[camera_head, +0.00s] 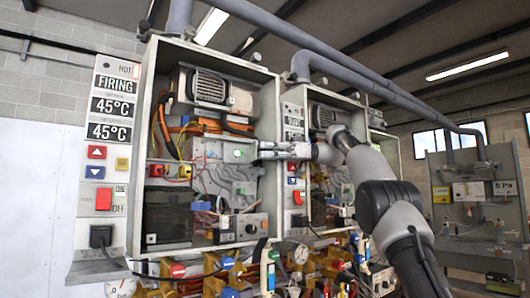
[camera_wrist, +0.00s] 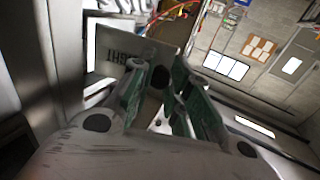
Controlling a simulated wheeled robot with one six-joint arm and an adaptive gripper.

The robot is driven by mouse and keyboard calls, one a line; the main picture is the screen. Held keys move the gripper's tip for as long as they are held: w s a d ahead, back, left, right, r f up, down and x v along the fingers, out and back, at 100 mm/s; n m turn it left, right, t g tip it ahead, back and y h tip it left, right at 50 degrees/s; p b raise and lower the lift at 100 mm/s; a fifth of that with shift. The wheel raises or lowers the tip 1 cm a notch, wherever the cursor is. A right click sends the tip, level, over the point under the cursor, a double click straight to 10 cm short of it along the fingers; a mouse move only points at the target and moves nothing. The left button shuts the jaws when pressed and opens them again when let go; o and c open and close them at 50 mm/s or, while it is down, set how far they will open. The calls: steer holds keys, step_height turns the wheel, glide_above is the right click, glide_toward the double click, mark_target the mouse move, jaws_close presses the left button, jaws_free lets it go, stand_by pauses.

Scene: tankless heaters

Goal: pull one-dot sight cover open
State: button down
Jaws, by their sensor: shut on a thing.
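My gripper (camera_head: 264,150) reaches in from the right to the front of the open left heater cabinet. In the wrist view, my gripper (camera_wrist: 164,78) has its green-lined fingers close together on a grey plate with dark lettering, which appears to be the sight cover (camera_wrist: 133,52). The lettering is only partly readable, and the fingers hide part of the plate. No dot mark can be made out. In the head view, the grey box (camera_head: 210,150) with a small green light lies just left of the fingertips; the cover cannot be told apart there.
The left cabinet's control panel (camera_head: 104,150) shows "FIRING" and 45°C. A second heater cabinet (camera_head: 318,115) stands behind my arm. Valves and gauges (camera_head: 230,278) crowd the space below. Grey pipes (camera_head: 345,75) run overhead. A grey panel (camera_head: 475,200) stands at the far right.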

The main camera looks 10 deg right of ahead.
steer(key=shift+a+r, duration=0.1)
steer(key=shift+r, duration=0.15)
steer(key=c, duration=1.3)
jaws_free()
steer(key=shift+s, duration=0.1)
steer(key=shift+f, duration=0.1)
